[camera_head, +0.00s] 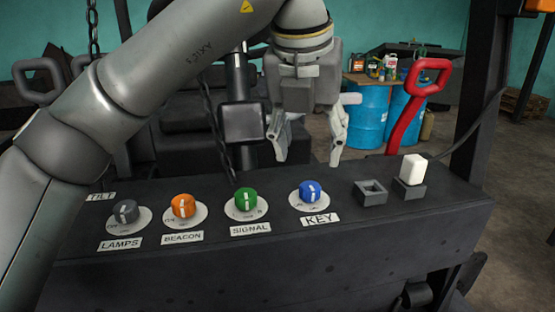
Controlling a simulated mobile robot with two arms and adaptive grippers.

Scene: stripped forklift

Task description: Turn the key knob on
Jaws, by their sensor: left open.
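The blue key knob (310,193) sits on a round white dial on the dark control panel, above a label reading KEY. The white mark on the knob is close to upright, tilted a little. My left gripper (308,150) hangs from above with its fingers pointing down. It is open and empty, its fingertips behind and above the blue knob, apart from it. My right gripper does not show.
Left of the blue knob are the green SIGNAL (246,200), orange BEACON (183,206) and grey LAMPS (125,212) knobs. A white block (413,169) stands in a square holder at right, beside an empty holder (370,191). A red handle (413,100) rises behind the panel.

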